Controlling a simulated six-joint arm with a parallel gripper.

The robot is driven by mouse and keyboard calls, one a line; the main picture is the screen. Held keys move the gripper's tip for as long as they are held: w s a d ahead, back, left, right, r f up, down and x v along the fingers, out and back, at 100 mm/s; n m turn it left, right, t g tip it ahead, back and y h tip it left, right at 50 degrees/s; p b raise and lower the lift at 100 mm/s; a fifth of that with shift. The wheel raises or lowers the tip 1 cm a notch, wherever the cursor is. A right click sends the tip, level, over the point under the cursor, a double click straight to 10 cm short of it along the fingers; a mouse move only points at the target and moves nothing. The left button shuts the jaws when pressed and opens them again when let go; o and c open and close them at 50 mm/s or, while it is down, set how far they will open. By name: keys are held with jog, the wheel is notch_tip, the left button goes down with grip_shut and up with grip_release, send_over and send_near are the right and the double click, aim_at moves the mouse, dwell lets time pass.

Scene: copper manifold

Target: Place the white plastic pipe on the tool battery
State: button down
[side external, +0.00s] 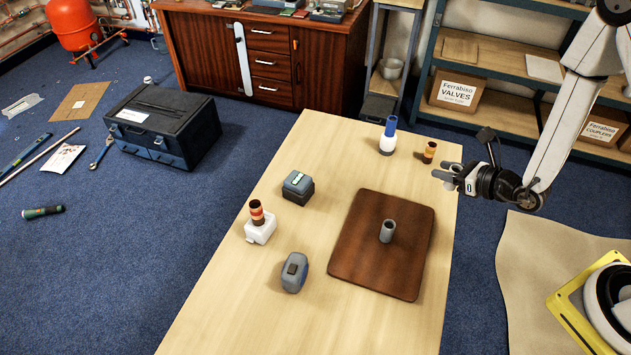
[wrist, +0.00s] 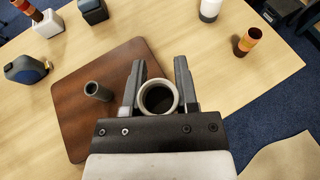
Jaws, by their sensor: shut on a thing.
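My gripper (wrist: 160,62) is shut on the white plastic pipe (wrist: 158,97), whose round open end shows between the two fingers in the wrist view. In the side view my gripper (side external: 443,175) is in the air near the table's right edge, and the pipe is hard to make out there. The tool battery, a grey and dark block with a green label (side external: 298,187), sits on the table left of the brown board, well away from my gripper. It is partly visible at the top of the wrist view (wrist: 93,12). Its top is bare.
A grey pipe (side external: 388,231) stands on the brown board (side external: 352,262). A striped pipe (side external: 257,213) stands on a white box (side external: 261,231). A tape measure (side external: 294,273) is at front left.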

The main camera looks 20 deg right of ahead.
jog(key=w+a+r+n+g+y, duration=0.2)
jog(key=w+a+r+n+y, duration=0.15)
jog(key=a, duration=0.75)
jog(key=w+a+r+n+g+y, duration=0.1)
jog(key=w+a+r+n+y, duration=0.3)
jog(key=a, duration=0.8)
jog(key=m+h, duration=0.2)
jog(key=h, duration=0.1)
send_over(291, 177)
jog(key=s, duration=0.2)
jog(key=shift+y, duration=0.25)
jog(key=f, duration=0.9)
jog(key=shift+w+d, duration=0.2)
jog(key=shift+d, duration=0.05)
jog(key=shift+w+a+f, duration=0.25)
jog(key=shift+w+f, duration=0.35)
jog(key=shift+f, duration=0.1)
jog(key=shift+f, duration=0.1)
jog(key=shift+w+f, duration=0.2)
jog(key=shift+f, duration=1.5)
jog(key=shift+f, duration=0.1)
